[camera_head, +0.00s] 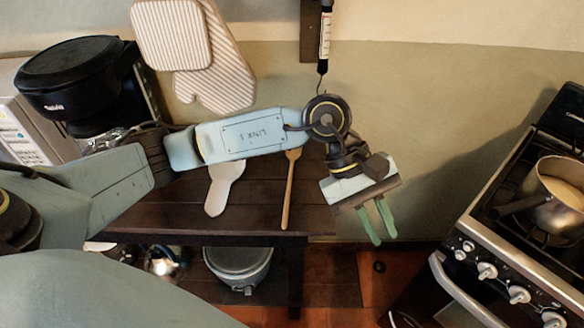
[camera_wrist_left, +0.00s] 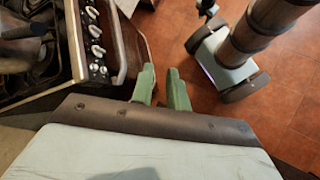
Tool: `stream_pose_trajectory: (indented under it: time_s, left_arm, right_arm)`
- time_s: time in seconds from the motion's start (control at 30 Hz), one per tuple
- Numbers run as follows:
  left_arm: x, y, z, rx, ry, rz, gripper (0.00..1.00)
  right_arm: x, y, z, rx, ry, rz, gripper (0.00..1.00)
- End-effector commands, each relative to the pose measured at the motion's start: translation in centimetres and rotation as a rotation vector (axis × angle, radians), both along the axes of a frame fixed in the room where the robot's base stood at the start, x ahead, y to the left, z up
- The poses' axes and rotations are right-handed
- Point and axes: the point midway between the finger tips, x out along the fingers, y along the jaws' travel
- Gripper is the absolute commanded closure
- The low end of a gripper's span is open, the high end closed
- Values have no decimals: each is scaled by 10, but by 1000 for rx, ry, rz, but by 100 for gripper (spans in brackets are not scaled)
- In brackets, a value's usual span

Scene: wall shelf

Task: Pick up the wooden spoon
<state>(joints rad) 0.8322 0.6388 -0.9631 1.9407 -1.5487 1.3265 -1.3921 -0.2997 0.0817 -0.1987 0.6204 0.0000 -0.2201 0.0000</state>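The wooden spoon (camera_head: 289,192) is thin and light brown and lies on the dark wooden table (camera_head: 255,222), its handle pointing at the table's front edge. Its upper end is close under my left arm, which hides part of the area behind it. My left gripper (camera_head: 384,239) is to the right of the spoon, past the table's right end, with its green fingers pointing down and apart from the spoon. The fingers also show in the left wrist view (camera_wrist_left: 160,76), with an empty gap between them. My right gripper is not in view.
A pale, wide spatula (camera_head: 222,190) lies left of the spoon. A black coffee machine (camera_head: 75,75) stands at the left. A stove (camera_head: 500,265) with a pot (camera_head: 556,205) is at the right. Oven mitts (camera_head: 215,75) hang on the wall. A lidded pot (camera_head: 238,265) sits below the table.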

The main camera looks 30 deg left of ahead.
Motion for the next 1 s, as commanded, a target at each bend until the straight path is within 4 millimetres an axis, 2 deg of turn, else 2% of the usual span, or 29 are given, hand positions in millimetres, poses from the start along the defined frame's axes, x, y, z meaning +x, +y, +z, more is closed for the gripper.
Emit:
stream_pose_trajectory:
  time_s: [0.03,0.1,0.2,0.33,0.47,0.8,1.0]
  left_arm:
    - [14,29,-7,140,-73,-51,84]
    - [28,69,-15,331,-143,-121,84]
    - [45,121,-12,555,-196,-193,84]
    - [57,165,-3,743,-210,-244,84]
    - [60,185,-1,823,-206,-263,84]
    - [55,196,-60,831,-202,-267,84]
    - [54,198,-77,830,-205,-266,84]
  right_arm:
    - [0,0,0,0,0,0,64]
    - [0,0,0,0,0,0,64]
    - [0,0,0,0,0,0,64]
    - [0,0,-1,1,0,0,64]
    - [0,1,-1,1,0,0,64]
    - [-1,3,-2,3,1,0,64]
    - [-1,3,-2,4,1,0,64]
